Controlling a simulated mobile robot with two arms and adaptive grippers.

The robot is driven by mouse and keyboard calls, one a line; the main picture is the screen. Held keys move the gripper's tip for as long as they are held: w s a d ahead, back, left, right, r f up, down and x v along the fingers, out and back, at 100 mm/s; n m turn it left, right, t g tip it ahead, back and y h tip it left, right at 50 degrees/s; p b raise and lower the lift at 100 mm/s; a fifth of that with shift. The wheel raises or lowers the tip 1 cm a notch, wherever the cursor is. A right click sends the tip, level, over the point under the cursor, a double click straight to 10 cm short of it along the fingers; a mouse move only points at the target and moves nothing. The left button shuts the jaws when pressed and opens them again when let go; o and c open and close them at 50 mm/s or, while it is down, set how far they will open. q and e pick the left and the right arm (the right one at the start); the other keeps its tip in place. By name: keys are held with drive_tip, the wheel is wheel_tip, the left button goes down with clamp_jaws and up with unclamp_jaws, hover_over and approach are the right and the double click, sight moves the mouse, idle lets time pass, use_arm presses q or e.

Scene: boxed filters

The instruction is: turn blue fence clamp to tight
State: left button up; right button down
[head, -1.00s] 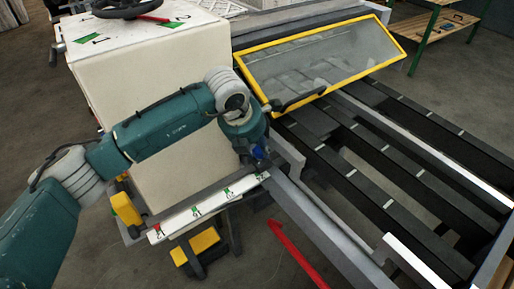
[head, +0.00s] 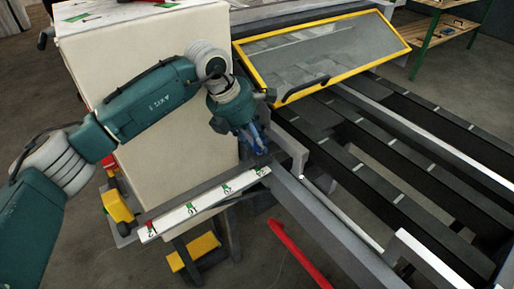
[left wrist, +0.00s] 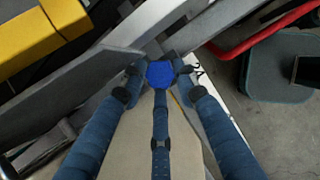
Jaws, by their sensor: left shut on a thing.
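The blue fence clamp shows as a round blue knob (left wrist: 160,74) in the left wrist view, at the tips of my blue fingers. My left gripper (left wrist: 158,84) is shut on it, with fingers on both sides and one below. In the head view my left gripper (head: 262,150) reaches down at the inner end of a white strip with green and red marks (head: 205,205), by a grey rail. There the fingers hide most of the clamp, and I cannot read its setting. My right gripper is in neither view.
A large cream machine housing (head: 160,100) stands close behind my left arm. A yellow-framed clear guard (head: 322,60) and dark parallel beams (head: 400,165) lie to the right. A yellow clamp-like part (head: 117,205) sits at the strip's outer end. A red bar (head: 298,252) is below.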

use_arm(q)
drive_tip(key=shift+s+a+f+m+g+b, duration=0.1)
drive_tip(key=shift+f+m+g+b, duration=0.2)
drive_tip(key=shift+m, duration=0.25)
drive_tip(key=shift+s+a+f+m+g+b, duration=0.1)
drive_tip(key=shift+f+m+g+b, duration=0.15)
drive_tip(key=shift+m, duration=0.3)
drive_tip(key=shift+w+r+m, duration=0.1)
drive_tip(key=shift+m, duration=0.6)
drive_tip(key=shift+g, duration=0.25)
drive_tip(key=shift+a, duration=0.1)
drive_tip(key=o, duration=1)
drive_tip(key=shift+r, duration=0.1)
drive_tip(key=shift+o, duration=0.5)
drive_tip(key=shift+a+r, duration=0.15)
drive_tip(key=shift+r, duration=0.1)
